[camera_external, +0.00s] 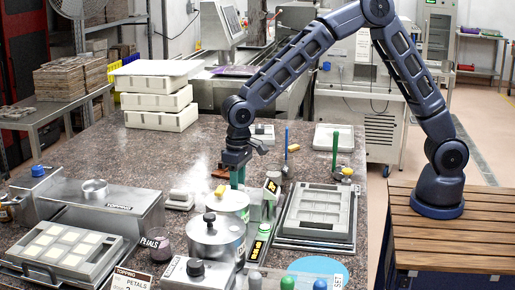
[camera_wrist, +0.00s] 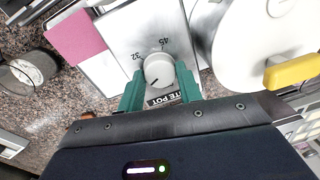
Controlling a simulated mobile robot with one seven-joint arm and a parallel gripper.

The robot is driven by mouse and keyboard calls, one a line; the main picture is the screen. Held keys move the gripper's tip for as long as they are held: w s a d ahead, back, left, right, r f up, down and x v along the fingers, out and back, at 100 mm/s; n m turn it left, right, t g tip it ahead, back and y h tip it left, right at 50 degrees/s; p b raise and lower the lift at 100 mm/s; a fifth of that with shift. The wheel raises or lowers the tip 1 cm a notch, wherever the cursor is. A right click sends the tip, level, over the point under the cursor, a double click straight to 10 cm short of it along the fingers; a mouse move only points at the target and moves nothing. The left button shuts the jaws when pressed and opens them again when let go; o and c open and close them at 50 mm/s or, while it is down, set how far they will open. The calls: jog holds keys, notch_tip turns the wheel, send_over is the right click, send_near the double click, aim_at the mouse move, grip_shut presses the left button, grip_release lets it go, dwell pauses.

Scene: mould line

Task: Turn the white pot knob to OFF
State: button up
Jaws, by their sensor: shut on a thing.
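The white pot knob (camera_wrist: 158,69) is a round pale dial on a metal plate in the wrist view. Its dark pointer line aims toward the lower left. The numbers 32 and 45 show above it, and a dark label ending "ITE POT" (camera_wrist: 166,97) is partly covered below it. No OFF mark can be read. My gripper (camera_wrist: 160,80) has its green fingers on either side of the knob, closed on it. In the external view my gripper (camera_external: 237,184) points down behind the white pot (camera_external: 232,208), and the knob is hidden there.
The white pot's lid (camera_wrist: 235,40) with a yellow handle (camera_wrist: 291,71) is close on the right in the wrist view. A metal pot (camera_external: 214,238) with a black lid knob stands in front. A mould tray (camera_external: 348,243) lies to the right, and a topping box (camera_external: 105,205) to the left.

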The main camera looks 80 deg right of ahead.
jog(key=n, duration=1.2)
jog(key=shift+a, duration=0.1)
dwell(0.4)
jog(key=o, duration=1)
notch_tip(320, 180, up, 11)
jog(key=shift+w+d+f, duration=0.15)
jog(key=shift+w+d, duration=0.05)
jog(key=shift+w, duration=0.05)
